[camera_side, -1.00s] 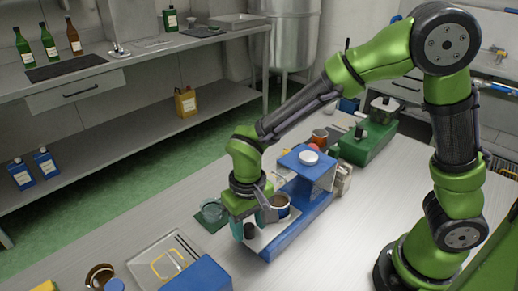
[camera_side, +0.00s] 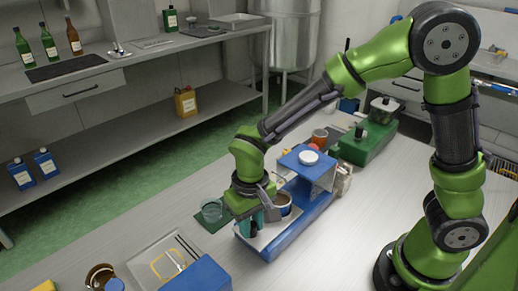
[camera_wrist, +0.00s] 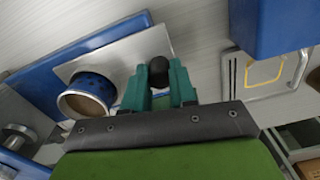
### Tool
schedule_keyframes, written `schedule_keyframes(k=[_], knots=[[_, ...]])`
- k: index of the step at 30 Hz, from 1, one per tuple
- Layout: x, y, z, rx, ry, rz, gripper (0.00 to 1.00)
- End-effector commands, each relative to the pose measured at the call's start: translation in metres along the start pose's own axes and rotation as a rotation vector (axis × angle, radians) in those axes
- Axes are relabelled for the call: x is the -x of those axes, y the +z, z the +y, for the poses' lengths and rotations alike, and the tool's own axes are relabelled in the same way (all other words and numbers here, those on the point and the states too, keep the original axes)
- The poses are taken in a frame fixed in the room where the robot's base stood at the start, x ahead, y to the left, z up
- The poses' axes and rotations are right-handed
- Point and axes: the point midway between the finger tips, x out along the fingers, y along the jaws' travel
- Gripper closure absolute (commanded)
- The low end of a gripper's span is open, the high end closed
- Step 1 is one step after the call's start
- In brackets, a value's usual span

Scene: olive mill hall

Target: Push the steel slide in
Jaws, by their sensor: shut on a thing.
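The blue-framed device (camera_side: 315,205) stands on the bench, its raised blue top at the back. The steel slide (camera_side: 266,239) sticks out of its front; in the wrist view it is a flat grey plate (camera_wrist: 112,58). A round black knob (camera_wrist: 158,70) is at the slide's outer end. My gripper (camera_side: 254,228) has its teal fingers shut on this knob, one on each side; they also show in the wrist view (camera_wrist: 158,82).
A glass bowl (camera_side: 211,211) on a dark green mat stands left of my gripper. A tray with a yellow frame (camera_side: 168,264) and a blue block (camera_side: 200,275) are in front. A green machine (camera_side: 367,143) is behind. Bare bench lies right of the device.

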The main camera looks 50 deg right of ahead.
Motion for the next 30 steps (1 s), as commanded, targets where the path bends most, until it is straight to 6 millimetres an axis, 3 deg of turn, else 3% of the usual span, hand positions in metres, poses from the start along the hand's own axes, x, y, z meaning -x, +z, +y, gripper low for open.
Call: schedule_keyframes(k=[6,9,20,21,25,30], knots=[[0.001,-0.009,0.049,-0.009,0.0,0.003,1.0],[0.002,-0.011,0.063,-0.008,-0.001,0.003,1.0],[0.002,-0.012,0.069,-0.003,-0.001,0.005,1.0],[0.002,-0.012,0.069,-0.002,-0.002,0.005,0.7],[0.001,-0.012,0.069,-0.002,-0.001,0.004,0.5],[0.001,-0.011,0.069,-0.002,0.0,0.002,0.48]])
